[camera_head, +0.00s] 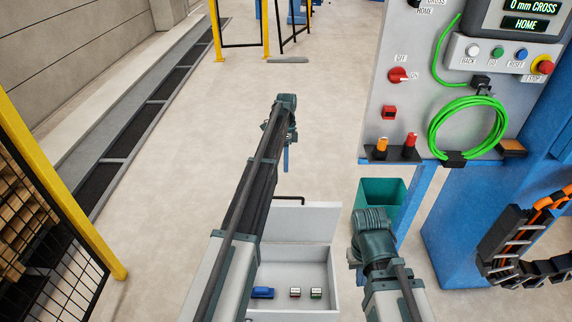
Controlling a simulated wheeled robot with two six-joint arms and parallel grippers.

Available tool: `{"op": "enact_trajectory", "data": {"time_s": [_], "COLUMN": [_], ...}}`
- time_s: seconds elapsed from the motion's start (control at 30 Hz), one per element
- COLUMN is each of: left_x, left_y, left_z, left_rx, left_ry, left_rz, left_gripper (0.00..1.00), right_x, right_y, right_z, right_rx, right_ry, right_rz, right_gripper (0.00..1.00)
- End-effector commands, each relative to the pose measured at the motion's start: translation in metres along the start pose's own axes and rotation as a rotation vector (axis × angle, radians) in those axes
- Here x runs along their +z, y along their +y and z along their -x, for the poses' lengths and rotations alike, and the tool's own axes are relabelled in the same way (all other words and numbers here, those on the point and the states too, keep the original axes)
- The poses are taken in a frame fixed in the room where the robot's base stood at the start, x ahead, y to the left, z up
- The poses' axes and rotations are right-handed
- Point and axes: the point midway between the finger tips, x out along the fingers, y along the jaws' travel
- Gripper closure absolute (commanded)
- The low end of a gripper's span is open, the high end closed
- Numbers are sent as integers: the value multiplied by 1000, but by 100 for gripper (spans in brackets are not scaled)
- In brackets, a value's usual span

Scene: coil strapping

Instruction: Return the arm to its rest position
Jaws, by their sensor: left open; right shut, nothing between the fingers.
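My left arm reaches far forward over the floor. Its gripper (286,158) hangs at the far end, high above the pale floor, and is open with nothing seen in it. My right arm is folded close in at the lower right. Its gripper (354,258) is small in view beside the wrist, partly hidden by it, and is shut and empty. Neither gripper touches anything that I can see.
A white open box (325,272) below holds a blue object (262,293) and two small blocks. A green bin (380,196) stands beyond my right wrist. A control panel (440,105) with a green cable coil (432,140) is on the right. A yellow-framed fence (75,220) stands left.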

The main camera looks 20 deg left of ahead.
Motion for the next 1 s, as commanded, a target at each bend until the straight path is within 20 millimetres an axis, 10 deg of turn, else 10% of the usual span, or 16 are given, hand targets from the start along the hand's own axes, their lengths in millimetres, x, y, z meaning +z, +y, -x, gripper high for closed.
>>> {"op": "enact_trajectory", "data": {"time_s": [0.47, 0.8, 1.0], "left_x": [-8, -79, -88], "left_y": [14, 210, 322], "left_z": [-7, -86, -130], "left_rx": [-8, -178, -303], "left_ry": [-7, -53, -6], "left_rz": [21, 452, 740], "left_gripper": [53, 53, 53], "right_x": [0, 0, 0], "right_y": [0, 0, 0], "right_z": [-1, -1, -1], "right_rx": [0, 0, 0], "right_ry": [0, 0, 0], "right_rz": [0, 0, 0], "right_gripper": [100, 100, 100]}}
